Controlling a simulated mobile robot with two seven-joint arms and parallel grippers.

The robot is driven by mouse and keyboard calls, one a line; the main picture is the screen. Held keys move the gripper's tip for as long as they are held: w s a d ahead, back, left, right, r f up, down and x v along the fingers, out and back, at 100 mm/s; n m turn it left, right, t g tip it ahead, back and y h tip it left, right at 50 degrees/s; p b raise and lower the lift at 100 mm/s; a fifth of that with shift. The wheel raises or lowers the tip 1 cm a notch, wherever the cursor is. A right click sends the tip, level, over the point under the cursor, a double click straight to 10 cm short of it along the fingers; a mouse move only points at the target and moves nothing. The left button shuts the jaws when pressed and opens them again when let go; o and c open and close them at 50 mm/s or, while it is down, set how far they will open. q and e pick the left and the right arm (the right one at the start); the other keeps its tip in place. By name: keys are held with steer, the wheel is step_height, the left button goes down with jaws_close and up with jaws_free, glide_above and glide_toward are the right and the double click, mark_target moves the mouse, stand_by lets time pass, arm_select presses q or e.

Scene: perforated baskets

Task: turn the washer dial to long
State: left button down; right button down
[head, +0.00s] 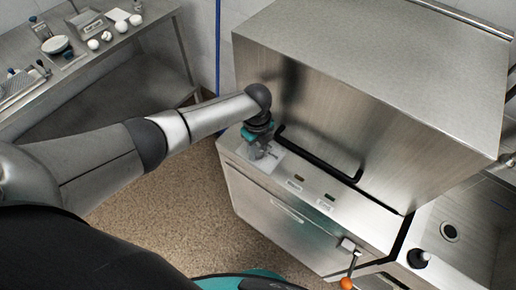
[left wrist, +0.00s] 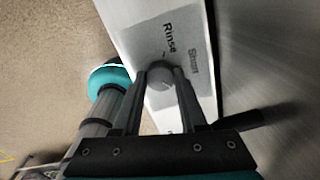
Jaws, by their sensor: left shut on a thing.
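The washer (head: 360,95) is a large steel box with a black bar handle and a sloping control strip along its front. In the head view my left gripper (head: 262,150) is at the strip's left end, over the pale dial panel (head: 290,165). In the left wrist view the dial (left wrist: 160,99) is a small grey knob between the two fingertips of my left gripper (left wrist: 160,84), which is shut on it. The panel there reads "Rinse" and "Short"; the rest of the lettering is hidden by the fingers. My right gripper is not in view.
The black bar handle (head: 315,160) runs close beside the dial. A steel table (head: 95,60) with dishes and eggs stands at the far left. A sink (head: 470,225) is at the right. Brown floor lies open at the left of the washer.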

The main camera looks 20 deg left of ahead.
mark_target(257, 152)
arm_select(q)
steer(key=shift+m, duration=0.7)
steer(key=shift+c, duration=2.2)
jaws_free()
step_height(257, 152, up, 15)
steer(key=p, duration=0.2)
steer(key=shift+s+a, duration=0.15)
steer(key=shift+r, duration=0.1)
